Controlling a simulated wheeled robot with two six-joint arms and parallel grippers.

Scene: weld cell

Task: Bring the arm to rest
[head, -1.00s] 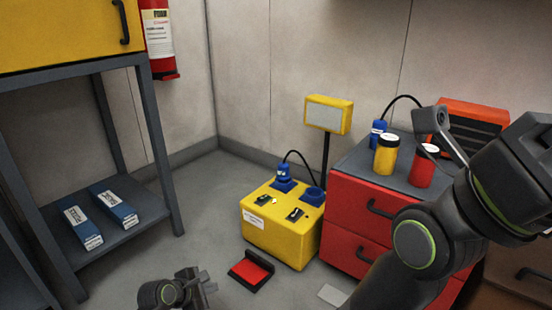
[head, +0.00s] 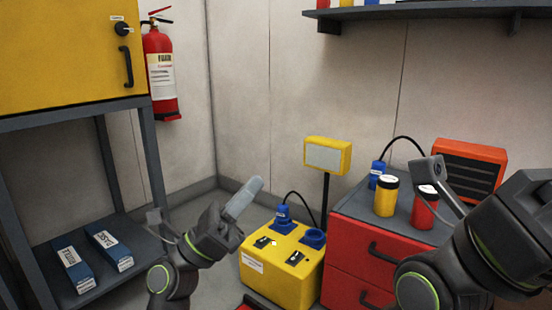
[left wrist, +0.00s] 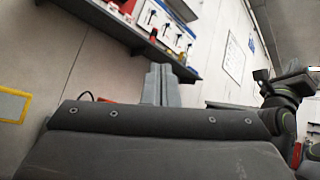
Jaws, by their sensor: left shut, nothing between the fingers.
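My left gripper (head: 243,198) is raised in the lower middle of the head view, its grey fingers together and pointing up and to the right. Nothing is between them. It appears in front of the floor and wall, left of the yellow box. In the left wrist view the closed fingers (left wrist: 161,85) stand up beyond the dark gripper body. My right arm (head: 450,250) fills the lower right of the head view, bent in front of the red drawers.
A yellow box (head: 262,280) with blue sockets and a post-mounted panel (head: 327,155) stands right of my left gripper. Red drawers (head: 345,280) carry a yellow can (head: 386,198) and a red can (head: 423,212). A dark shelf (head: 430,12) is on the wall. A fire extinguisher (head: 160,75) hangs left.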

